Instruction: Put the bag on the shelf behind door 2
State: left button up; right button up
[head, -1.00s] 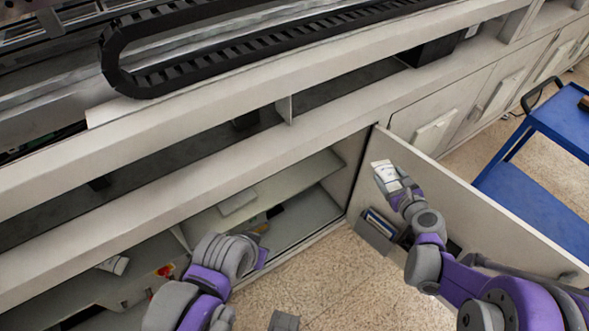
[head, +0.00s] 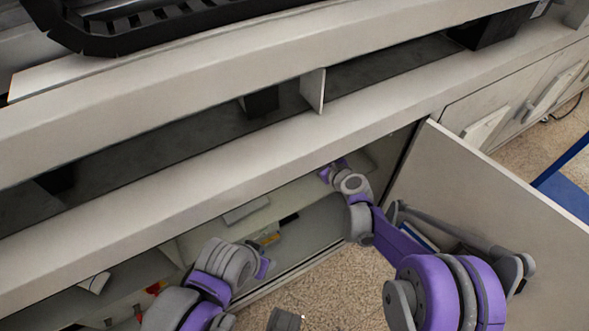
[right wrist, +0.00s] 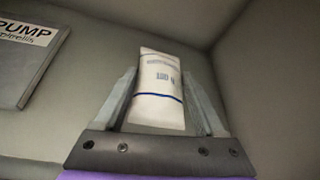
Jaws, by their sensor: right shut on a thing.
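My right gripper (right wrist: 162,130) is shut on the bag (right wrist: 157,95), a white packet with a blue line and small print, upright between the fingers. In the head view my right wrist (head: 340,180) reaches into the open cabinet; its fingers and the bag are hidden behind the counter edge. The cabinet's shelf (head: 285,205) shows below that edge. The open door (head: 480,185) stands to the right; no number is readable on it. My left wrist (head: 228,262) is in front of the cabinet at lower left; I cannot make out its fingers.
A flat grey item (head: 245,210) lies on the shelf. A yellowish item (head: 268,237) lies lower down. A sign reading PUMP (right wrist: 25,55) is on the surface at left in the right wrist view. A blue cart (head: 570,185) stands beyond the door.

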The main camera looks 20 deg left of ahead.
aim_at(316, 177)
notch_tip(316, 177, down, 8)
jog(key=shift+d+f+b, duration=0.1)
jog(key=shift+b, duration=0.85)
jog(key=shift+f, duration=0.15)
jog(key=o, duration=1.4)
jog(key=shift+r, duration=0.3)
jog(key=p+v, duration=0.2)
jog(key=v, duration=1)
jog(key=shift+f, duration=0.15)
